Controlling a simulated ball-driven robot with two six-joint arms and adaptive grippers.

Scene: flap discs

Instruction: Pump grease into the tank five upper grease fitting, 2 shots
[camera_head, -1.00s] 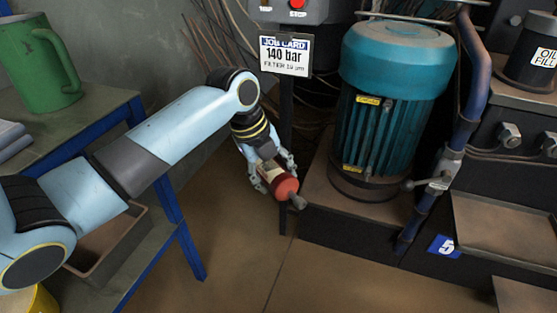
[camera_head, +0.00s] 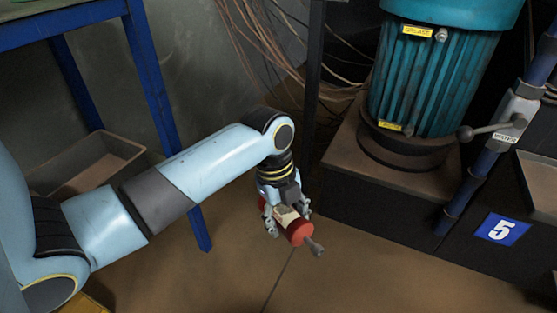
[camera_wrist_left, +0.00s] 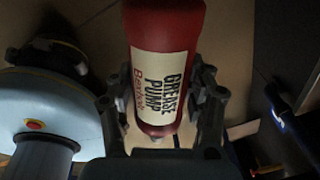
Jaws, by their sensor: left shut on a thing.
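My left gripper (camera_head: 284,217) is shut on a red grease pump (camera_head: 300,232) and holds it low in front of the tank's base, its grey nozzle pointing down and right. In the left wrist view the pump's label (camera_wrist_left: 160,85) reads "GREASE PUMP", with the fingers on both sides. The blue sign (camera_head: 502,229) reads 5. Above it stands a ribbed teal motor (camera_head: 435,80). A small upper fitting (camera_head: 440,34) sits beside a yellow "GREASE" label (camera_head: 416,31). A lower fitting (camera_head: 408,130) sits beside another yellow label (camera_head: 389,126). The nozzle is apart from both fittings. My right gripper is out of view.
A blue pipe with a valve handle (camera_head: 487,129) rises right of the motor. A blue-framed bench (camera_head: 150,90) with a tray (camera_head: 95,165) stands at left. A dark post (camera_head: 314,80) and loose cables lie behind my gripper. The floor below is clear.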

